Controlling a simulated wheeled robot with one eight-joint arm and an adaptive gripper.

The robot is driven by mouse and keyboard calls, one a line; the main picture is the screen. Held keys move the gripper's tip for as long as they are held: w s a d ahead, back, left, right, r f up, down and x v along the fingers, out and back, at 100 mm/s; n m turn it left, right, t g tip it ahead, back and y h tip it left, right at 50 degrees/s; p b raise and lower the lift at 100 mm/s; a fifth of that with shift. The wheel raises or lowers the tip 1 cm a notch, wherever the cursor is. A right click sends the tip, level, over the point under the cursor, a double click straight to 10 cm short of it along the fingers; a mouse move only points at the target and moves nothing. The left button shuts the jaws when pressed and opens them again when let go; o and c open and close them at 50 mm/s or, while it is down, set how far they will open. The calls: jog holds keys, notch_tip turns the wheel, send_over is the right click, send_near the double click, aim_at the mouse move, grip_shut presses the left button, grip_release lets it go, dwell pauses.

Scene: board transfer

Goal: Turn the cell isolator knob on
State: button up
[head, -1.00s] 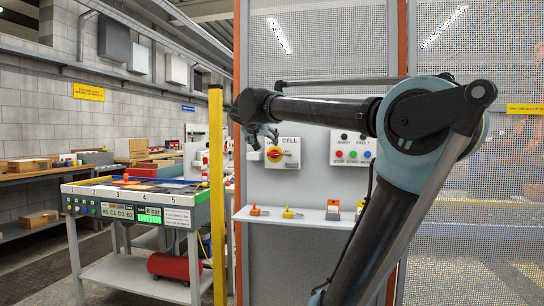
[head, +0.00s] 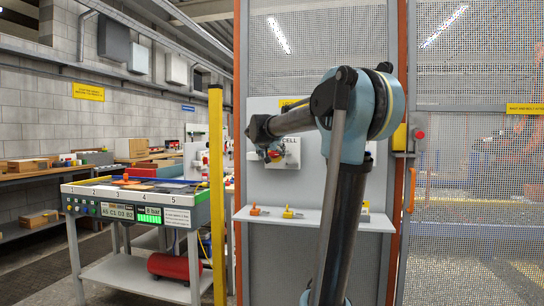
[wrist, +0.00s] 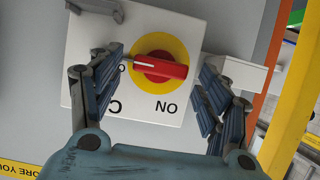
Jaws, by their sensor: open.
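The cell isolator (head: 292,150) is a white box on the grey panel, lettered CELL, partly hidden behind my gripper (head: 273,154) in the head view. In the wrist view its red knob (wrist: 158,70) sits on a yellow disc (wrist: 163,41). The red bar lies nearly level in the picture, its white-marked end at the left beside a partly hidden label starting with O. The ON label (wrist: 166,107) shows upside down below the knob. My gripper (wrist: 162,62) is open, with one finger on each side of the knob; contact cannot be told.
A shelf (head: 330,221) below the isolator holds an orange item (head: 260,211) and a yellow item (head: 290,213). A yellow post (head: 216,190) stands to the left, before a workbench (head: 130,190). A mesh fence (head: 475,180) is at the right.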

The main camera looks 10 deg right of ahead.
jog(key=shift+w+d+f, duration=0.15)
jog(key=shift+w, duration=0.15)
jog(key=c, duration=1.1)
jog(key=shift+o, duration=0.2)
